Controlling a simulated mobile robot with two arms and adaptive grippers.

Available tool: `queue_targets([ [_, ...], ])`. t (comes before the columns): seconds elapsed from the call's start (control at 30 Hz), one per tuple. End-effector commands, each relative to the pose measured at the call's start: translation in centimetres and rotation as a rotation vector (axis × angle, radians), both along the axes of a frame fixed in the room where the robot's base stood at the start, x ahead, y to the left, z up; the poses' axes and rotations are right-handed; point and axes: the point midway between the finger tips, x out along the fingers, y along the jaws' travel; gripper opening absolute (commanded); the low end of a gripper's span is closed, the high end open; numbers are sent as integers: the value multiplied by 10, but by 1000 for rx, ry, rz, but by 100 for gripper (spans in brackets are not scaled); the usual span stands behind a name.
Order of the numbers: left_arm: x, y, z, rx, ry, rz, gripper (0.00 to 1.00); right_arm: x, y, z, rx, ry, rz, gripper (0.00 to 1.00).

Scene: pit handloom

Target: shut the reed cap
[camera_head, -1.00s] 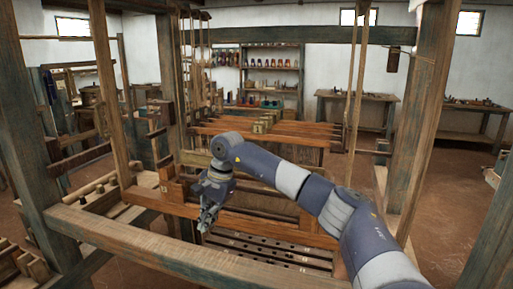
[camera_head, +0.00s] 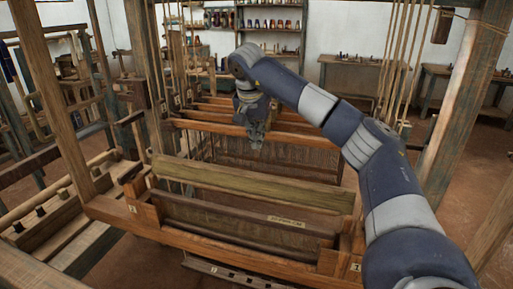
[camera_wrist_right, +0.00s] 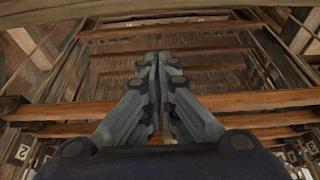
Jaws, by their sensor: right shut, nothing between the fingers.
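The long greenish wooden bar that looks like the reed cap (camera_head: 250,188) lies across the front frame of the loom in the head view. Below it is a darker, recessed panel with a small label plate (camera_head: 286,221), and the front beam (camera_head: 200,244) runs under that. I cannot tell whether the cap touches the frame below it. My right gripper (camera_head: 256,143) is beyond and above the cap, pointing down, apart from it. Its fingers are together and empty; they also show closed in the right wrist view (camera_wrist_right: 157,62). My left gripper is out of view.
Several brown wooden bars (camera_head: 210,126) with hanging threads (camera_head: 300,157) lie behind the cap, close to the right gripper. Upright posts (camera_head: 147,80) and cords (camera_head: 396,60) flank the loom. Shelves (camera_head: 270,32) and a bench (camera_head: 350,62) stand at the back.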

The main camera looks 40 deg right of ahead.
Motion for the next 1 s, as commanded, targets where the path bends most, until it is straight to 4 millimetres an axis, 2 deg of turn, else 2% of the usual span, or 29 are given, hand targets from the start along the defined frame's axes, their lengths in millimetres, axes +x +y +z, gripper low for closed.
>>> queue_targets([
  [0.17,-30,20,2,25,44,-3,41,0,-7,-11,-7,6,-2,0],
  [0.3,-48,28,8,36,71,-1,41,4,-14,-35,-6,9,-3,0],
  [0.47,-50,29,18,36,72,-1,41,9,-26,-68,-5,8,-3,0],
  [0.6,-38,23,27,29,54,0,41,13,-32,-92,-5,5,-1,0],
  [0.8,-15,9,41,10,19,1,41,3,-10,-81,-4,2,2,0],
  [1.0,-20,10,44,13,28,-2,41,-3,0,-80,-5,2,0,0],
])
